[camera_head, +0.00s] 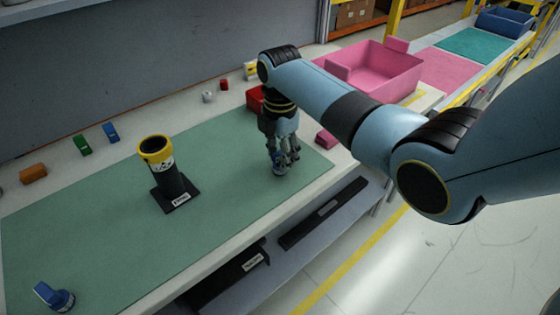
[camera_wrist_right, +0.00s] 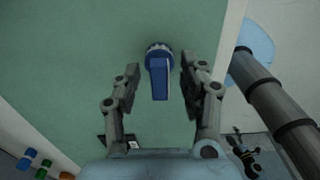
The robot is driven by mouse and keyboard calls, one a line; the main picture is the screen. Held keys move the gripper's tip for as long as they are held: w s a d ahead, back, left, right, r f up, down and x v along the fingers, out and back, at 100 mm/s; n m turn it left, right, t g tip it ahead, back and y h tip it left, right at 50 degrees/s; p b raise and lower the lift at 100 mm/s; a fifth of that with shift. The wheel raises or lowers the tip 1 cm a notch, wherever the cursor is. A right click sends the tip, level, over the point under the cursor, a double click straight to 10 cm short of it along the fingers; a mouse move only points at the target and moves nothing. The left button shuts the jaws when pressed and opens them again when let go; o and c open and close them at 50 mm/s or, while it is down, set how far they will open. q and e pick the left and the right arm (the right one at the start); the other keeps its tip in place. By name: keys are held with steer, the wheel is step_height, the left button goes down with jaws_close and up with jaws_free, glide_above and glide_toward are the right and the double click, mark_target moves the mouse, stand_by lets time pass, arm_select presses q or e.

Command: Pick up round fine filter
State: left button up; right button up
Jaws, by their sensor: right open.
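A blue round piece with a raised bar handle (camera_wrist_right: 159,76), likely the round fine filter, sits on the green mat (camera_head: 105,215). In the head view it is mostly hidden by my right gripper (camera_head: 281,165). In the wrist view my right gripper (camera_wrist_right: 160,80) is open, with one finger on each side of the handle and a gap on both sides. A similar blue piece (camera_head: 52,297) sits at the mat's near left corner. My left gripper is not in view.
A black cylinder with a yellow rim (camera_head: 157,150) stands on a black base mid-mat. Small green (camera_head: 82,146), blue (camera_head: 111,133) and orange (camera_head: 33,173) blocks lie along the back. A pink bin (camera_head: 375,68) and red box (camera_head: 254,98) stand beyond the gripper.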

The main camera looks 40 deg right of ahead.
steer(key=shift+f, duration=0.25)
jaws_close()
steer(key=shift+r, duration=0.15)
